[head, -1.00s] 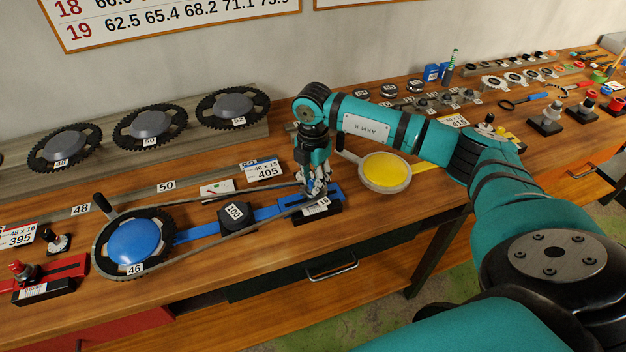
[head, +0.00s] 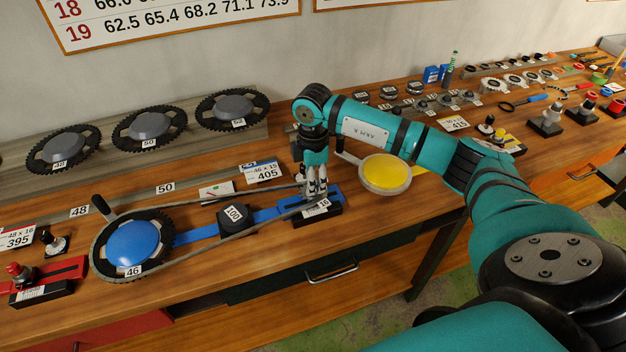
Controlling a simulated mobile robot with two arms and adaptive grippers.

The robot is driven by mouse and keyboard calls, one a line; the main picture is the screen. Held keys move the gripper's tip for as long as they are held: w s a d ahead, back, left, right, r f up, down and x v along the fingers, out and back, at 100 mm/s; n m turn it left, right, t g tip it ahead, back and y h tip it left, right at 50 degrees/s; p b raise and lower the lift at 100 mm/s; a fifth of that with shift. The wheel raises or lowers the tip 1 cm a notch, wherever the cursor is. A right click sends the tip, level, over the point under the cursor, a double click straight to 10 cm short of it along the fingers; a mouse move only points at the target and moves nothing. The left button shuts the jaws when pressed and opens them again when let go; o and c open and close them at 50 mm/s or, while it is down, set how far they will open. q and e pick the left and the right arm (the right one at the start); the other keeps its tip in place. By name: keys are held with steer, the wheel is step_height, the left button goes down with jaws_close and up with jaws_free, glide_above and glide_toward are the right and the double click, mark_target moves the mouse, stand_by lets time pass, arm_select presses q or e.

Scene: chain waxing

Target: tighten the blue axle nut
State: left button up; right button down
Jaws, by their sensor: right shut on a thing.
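My right gripper (head: 317,189) points straight down at the right end of the blue stand (head: 264,214), just behind the label 16. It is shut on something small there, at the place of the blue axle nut. The fingers hide the nut, and its turn and seat cannot be made out. A chain (head: 222,238) loops from the large chainring with the blue hub (head: 133,243), label 46, to the end under my gripper. My left gripper is not in view.
A black weight marked 100 (head: 233,217) stands beside the blue bar. A pan of yellow wax (head: 384,172) is close to the right of my gripper. Spare chainrings (head: 150,125) lean at the back. A red stand (head: 48,281) is at the left. The front table edge is clear.

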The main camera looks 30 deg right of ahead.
steer(key=shift+r, duration=0.1)
steer(key=c, duration=1.1)
jaws_free()
step_height(320, 180, up, 12)
